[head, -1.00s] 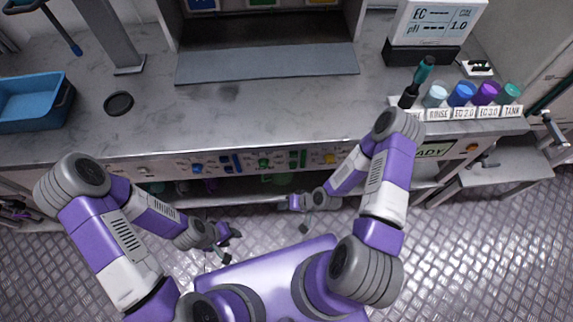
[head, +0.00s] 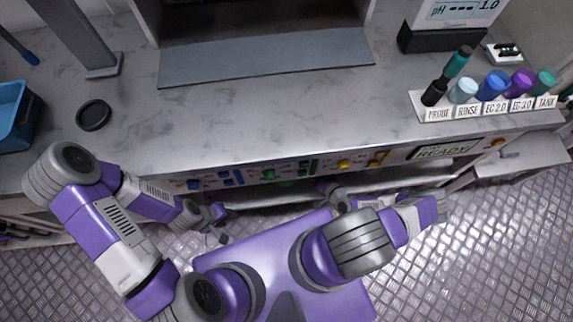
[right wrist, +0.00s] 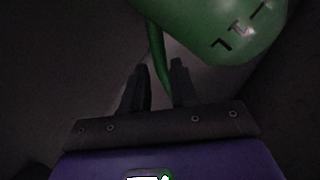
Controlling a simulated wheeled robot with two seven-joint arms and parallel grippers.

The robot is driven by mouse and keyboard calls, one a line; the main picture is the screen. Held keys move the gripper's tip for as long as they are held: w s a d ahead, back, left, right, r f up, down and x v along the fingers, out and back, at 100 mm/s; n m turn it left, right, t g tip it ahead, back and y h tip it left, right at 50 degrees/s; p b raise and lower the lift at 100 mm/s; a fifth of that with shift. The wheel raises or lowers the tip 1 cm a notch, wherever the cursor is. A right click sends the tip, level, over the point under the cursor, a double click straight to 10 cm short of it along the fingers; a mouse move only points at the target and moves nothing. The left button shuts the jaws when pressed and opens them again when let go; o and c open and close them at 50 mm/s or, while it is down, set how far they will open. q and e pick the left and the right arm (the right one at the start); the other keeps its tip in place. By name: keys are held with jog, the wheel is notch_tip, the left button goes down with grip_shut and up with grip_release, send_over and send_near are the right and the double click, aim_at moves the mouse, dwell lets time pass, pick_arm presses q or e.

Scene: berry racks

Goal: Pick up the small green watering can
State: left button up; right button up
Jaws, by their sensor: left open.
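The green watering can (right wrist: 215,25) fills the upper right of the right wrist view, with dark marks on its body. Its thin green handle (right wrist: 158,55) hangs down between the fingertips of my right gripper (right wrist: 159,72). Those fingers are apart, with gaps beside the handle, so the gripper is open around it. My left gripper (head: 220,225) is open and empty, low in front of the counter.
The marble counter (head: 250,115) with its button panel (head: 330,167) overhangs the dark space below. On it stand a rack of coloured cups (head: 490,107), a black ring (head: 94,115) and a blue tub (head: 12,115). The metal floor at the right (head: 480,240) is free.

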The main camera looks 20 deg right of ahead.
jog(key=b+x, duration=0.1)
jog(key=x, duration=0.4)
jog(key=shift+w+f, duration=0.1)
jog(key=shift+w, duration=0.05)
jog(key=shift+c, duration=0.4)
grip_shut()
